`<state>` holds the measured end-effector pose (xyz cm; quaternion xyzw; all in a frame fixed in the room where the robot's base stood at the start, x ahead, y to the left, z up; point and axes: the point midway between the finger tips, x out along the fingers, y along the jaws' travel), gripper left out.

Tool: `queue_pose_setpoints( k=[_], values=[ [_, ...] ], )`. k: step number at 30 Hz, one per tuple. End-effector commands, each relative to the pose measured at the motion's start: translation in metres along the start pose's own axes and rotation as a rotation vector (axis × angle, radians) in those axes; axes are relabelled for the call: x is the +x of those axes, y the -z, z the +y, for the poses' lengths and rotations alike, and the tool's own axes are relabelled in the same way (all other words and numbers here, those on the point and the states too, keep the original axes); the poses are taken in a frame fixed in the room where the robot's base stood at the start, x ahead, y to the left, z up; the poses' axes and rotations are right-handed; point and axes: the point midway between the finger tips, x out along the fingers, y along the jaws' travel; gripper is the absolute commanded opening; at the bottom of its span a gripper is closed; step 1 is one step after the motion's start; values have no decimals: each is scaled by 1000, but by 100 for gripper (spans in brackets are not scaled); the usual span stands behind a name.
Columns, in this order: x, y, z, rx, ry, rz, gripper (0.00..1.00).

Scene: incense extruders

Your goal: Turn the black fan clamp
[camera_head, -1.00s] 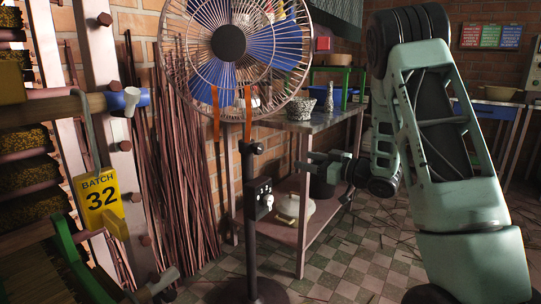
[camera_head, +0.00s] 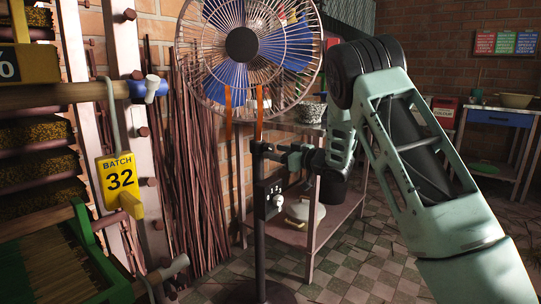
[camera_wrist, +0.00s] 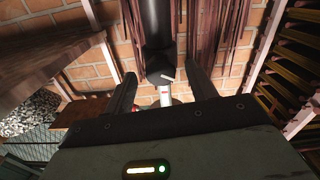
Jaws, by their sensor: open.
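The black fan clamp (camera_head: 258,147) is on the pole of the standing fan (camera_head: 243,45), just below the fan head. My gripper (camera_head: 277,153) is at clamp height, reaching in from the right, with its fingertips close to the clamp. In the wrist view, the clamp (camera_wrist: 160,64) with a small pale lever shows between the two spread fingertips of my gripper (camera_wrist: 161,74). The fingers are open and hold nothing. I cannot tell whether a fingertip touches the clamp.
A wooden table (camera_head: 318,230) with a lower shelf stands behind. At left are bundled sticks (camera_head: 192,165), a rack and a yellow "Batch 32" tag (camera_head: 121,184).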

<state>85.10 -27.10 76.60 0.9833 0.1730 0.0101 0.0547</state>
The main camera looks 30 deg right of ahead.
Motion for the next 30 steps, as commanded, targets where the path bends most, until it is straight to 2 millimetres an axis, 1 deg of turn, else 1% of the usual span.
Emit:
queue_pose_setpoints(
  k=[1,3,6,10,17,18,20,21,22,23,30],
  values=[
    [8,-2,-1,-2,2,0,56],
    [17,-2,0,-1,2,0,56],
    [26,-1,0,-2,2,0,56],
    [30,0,0,-1,0,0,56],
    [31,0,0,0,-1,-1,56],
    [31,0,0,0,0,-1,51],
    [31,0,0,0,0,-1,34],
    [31,0,0,0,0,-1,23],
    [31,0,0,0,0,-1,15],
    [31,0,0,0,0,-1,12],
    [30,0,0,-13,0,-1,12]
  ],
)
